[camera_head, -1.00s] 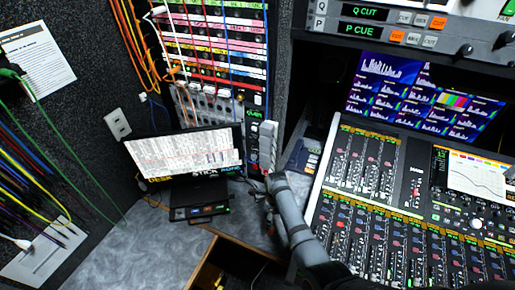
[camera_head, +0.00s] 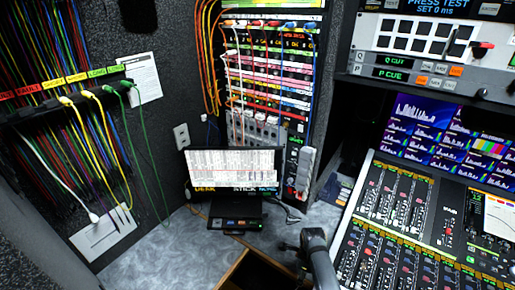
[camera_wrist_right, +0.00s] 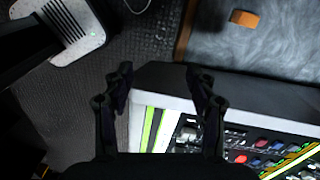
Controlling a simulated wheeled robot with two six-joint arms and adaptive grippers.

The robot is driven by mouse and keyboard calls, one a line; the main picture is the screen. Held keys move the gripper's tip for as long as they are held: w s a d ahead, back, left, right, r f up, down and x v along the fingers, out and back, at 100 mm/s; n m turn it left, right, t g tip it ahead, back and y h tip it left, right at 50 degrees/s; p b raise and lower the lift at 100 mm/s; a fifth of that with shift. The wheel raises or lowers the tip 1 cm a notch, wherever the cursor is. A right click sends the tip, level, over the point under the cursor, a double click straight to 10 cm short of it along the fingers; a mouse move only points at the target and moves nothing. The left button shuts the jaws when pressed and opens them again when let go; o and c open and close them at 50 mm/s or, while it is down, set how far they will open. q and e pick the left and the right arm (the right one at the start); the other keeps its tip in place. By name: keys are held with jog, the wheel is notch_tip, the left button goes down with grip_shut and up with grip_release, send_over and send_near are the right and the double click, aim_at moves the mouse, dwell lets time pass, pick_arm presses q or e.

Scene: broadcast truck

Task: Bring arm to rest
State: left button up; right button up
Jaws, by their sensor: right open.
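My right arm shows as a grey link in the head view, rising from the bottom edge right of centre. Its dark end (camera_head: 290,246) is low over the front of the grey desk (camera_head: 180,252), left of the mixing console (camera_head: 405,250). In the right wrist view my right gripper (camera_wrist_right: 160,80) has its two dark fingers apart, with nothing held between them. Beyond the fingers are the dark edge and light side strip of the console (camera_wrist_right: 240,98). My left gripper is in neither view.
A small monitor (camera_head: 235,168) stands on the desk before a patch panel. An open wooden-edged recess (camera_head: 255,272) lies at the desk's front. Cables (camera_head: 75,140) hang on the left wall. An orange piece (camera_wrist_right: 244,18) lies on a grey surface in the wrist view.

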jog(key=s+d+r+n+t, duration=0.1)
jog(key=s+d+r+n, duration=0.2)
jog(key=s+r+n, duration=0.4)
jog(key=s+d+r+n+t+h, duration=0.1)
jog(key=s+d+r+n, duration=0.1)
jog(key=s+n, duration=0.5)
jog(key=s+d+r+n+t, duration=0.1)
jog(key=s+d+r+n, duration=0.3)
jog(key=n, duration=0.6)
notch_tip(320, 180, down, 26)
jog(key=s+d+g+b, duration=0.1)
jog(key=b, duration=0.3)
pick_arm(q)
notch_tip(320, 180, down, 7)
jog(key=b, duration=0.3)
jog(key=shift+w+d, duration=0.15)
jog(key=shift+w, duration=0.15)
pick_arm(e)
jog(key=s+d+f+g, duration=0.1)
jog(key=s+f, duration=1.8)
jog(key=f, duration=0.2)
jog(key=shift+s+d+f+m, duration=0.3)
jog(key=shift+s+d+f, duration=0.1)
